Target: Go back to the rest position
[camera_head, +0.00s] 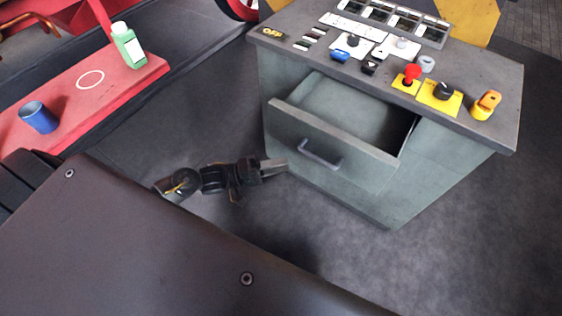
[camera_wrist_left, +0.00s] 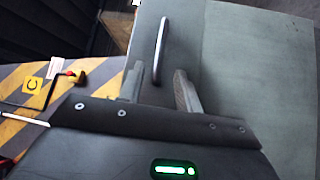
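My left gripper (camera_head: 272,167) is in front of the grey control cabinet (camera_head: 450,175), close to its drawer. In the left wrist view its two fingers (camera_wrist_left: 160,88) stand apart with nothing between them. The drawer (camera_head: 335,140) is pulled partly out, and its inside looks empty where I can see it. The drawer's handle (camera_head: 320,155) is to the right of the fingers in the head view and apart from them. It also shows beyond the fingertips in the left wrist view (camera_wrist_left: 161,45). My right gripper is in neither view.
A red bench (camera_head: 110,90) at left holds a blue cup (camera_head: 38,117) and a green bottle (camera_head: 128,45). Dark floor (camera_head: 290,215) is clear around the cabinet. A yellow-black striped surface shows in the wrist view (camera_wrist_left: 95,68).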

